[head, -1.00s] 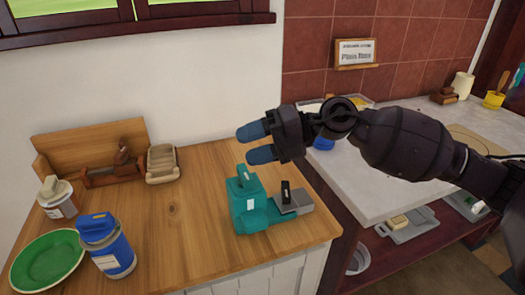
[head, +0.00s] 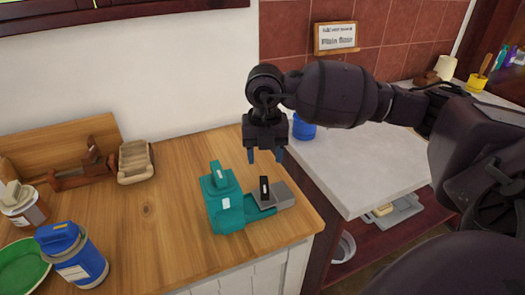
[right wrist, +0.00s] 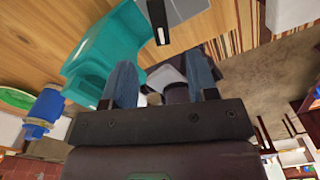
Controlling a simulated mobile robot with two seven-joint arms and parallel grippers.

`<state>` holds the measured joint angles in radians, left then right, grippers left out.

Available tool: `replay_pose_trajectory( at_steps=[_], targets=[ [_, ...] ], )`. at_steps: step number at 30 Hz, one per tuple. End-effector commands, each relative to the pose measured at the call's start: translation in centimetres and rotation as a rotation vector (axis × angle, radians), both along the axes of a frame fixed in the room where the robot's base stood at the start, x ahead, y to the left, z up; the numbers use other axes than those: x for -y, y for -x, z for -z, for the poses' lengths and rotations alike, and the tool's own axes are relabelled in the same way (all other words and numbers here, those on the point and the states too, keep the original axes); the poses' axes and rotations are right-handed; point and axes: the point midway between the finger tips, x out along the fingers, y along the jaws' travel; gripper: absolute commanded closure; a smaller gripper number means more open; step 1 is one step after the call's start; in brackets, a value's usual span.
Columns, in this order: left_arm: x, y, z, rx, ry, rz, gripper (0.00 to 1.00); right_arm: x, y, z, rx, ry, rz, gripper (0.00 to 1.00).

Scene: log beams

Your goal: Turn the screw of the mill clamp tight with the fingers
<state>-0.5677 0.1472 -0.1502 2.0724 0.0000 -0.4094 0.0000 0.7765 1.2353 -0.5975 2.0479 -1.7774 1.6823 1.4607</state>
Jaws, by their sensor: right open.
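The teal mill (head: 222,205) stands on the wooden counter near its right front corner. A grey clamp block (head: 285,193) sits at its right end, with a small upright black screw handle (head: 264,188) bearing a white mark. My right gripper (head: 265,156) points down above the handle, open, with its blue fingertips apart and clear of it. In the right wrist view the fingers (right wrist: 160,68) are spread with nothing held between them; the teal mill (right wrist: 105,45) and black handle (right wrist: 158,20) lie beyond the tips. My left gripper is not in view.
On the wooden counter (head: 150,215) stand a blue jar (head: 80,262), a brown-and-white jar (head: 22,208), a green plate (head: 18,265) and a small wooden tray (head: 135,160). A blue cup (head: 303,128) stands on the pale worktop (head: 370,160) behind the gripper.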

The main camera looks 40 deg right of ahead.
Motion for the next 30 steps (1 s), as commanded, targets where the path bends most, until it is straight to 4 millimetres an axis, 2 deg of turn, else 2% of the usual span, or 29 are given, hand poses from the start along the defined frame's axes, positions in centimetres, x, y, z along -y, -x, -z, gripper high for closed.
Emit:
replay_pose_trajectory(
  at_steps=[6, 18, 24, 30],
  targets=[
    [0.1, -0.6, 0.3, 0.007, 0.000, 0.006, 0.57, 0.0, 0.1, 3.1, -0.006, -0.002, -0.001, 0.47],
    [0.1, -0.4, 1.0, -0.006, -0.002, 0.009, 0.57, 0.0, 0.1, 9.0, -0.006, -0.002, -0.003, 0.47],
    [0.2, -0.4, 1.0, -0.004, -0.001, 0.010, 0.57, -0.1, 0.0, 10.2, -0.002, -0.004, -0.004, 0.47],
    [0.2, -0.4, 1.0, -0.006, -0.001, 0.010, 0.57, -0.1, 0.0, 10.4, -0.001, -0.003, -0.004, 0.47]
  ],
)
